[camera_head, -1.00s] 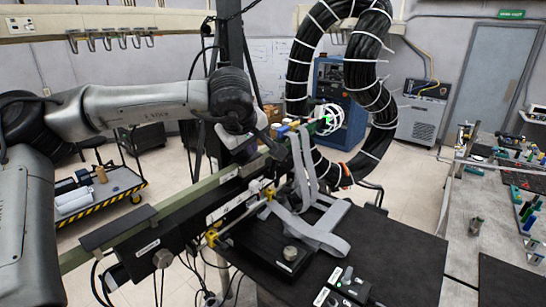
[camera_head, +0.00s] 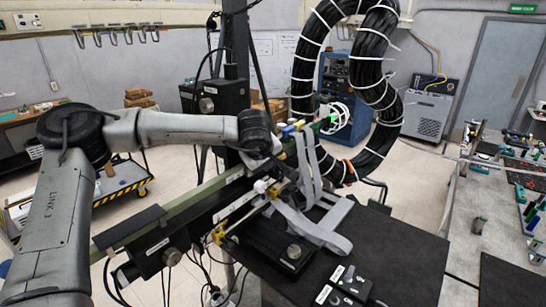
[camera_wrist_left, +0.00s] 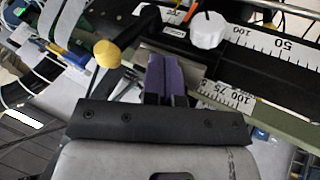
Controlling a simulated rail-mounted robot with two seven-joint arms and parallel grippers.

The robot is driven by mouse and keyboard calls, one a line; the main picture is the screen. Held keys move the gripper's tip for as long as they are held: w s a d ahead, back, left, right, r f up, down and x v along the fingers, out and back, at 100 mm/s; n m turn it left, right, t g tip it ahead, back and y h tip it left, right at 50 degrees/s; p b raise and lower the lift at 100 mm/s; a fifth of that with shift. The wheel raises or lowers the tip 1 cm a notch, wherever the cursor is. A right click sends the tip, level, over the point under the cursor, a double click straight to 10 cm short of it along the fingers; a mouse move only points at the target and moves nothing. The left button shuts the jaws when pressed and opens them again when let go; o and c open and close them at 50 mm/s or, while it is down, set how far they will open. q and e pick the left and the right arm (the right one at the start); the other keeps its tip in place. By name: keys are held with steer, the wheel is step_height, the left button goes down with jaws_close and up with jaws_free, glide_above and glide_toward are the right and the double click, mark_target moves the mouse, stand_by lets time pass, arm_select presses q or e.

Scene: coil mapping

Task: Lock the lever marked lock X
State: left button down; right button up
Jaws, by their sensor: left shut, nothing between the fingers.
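My left gripper (camera_head: 277,172) is above the rail of the bench device, close to a white knob (camera_head: 261,186). In the left wrist view, its purple fingers (camera_wrist_left: 171,78) are together with nothing between them. The white knob (camera_wrist_left: 208,30) is ahead and right of the fingertips, apart from them. A yellow knob (camera_wrist_left: 107,53) is left of the fingers. No lock X marking is readable, so I cannot tell which part is that lever. My right gripper is not in view.
A scale (camera_wrist_left: 285,47) runs along the black rail near the white knob. Grey straps (camera_head: 312,230) and a thick black cable coil (camera_head: 375,75) are right of the gripper. A small control box (camera_head: 343,287) sits on the black table, whose right part is clear.

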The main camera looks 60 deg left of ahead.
arm_select(q)
steer(key=shift+w+a+f+p, duration=0.15)
steer(key=shift+w+p, duration=0.1)
steer(key=shift+w, duration=0.45)
steer(key=shift+w+a+r+p, duration=0.1)
steer(key=shift+w+p, duration=0.1)
steer(key=shift+w, duration=0.45)
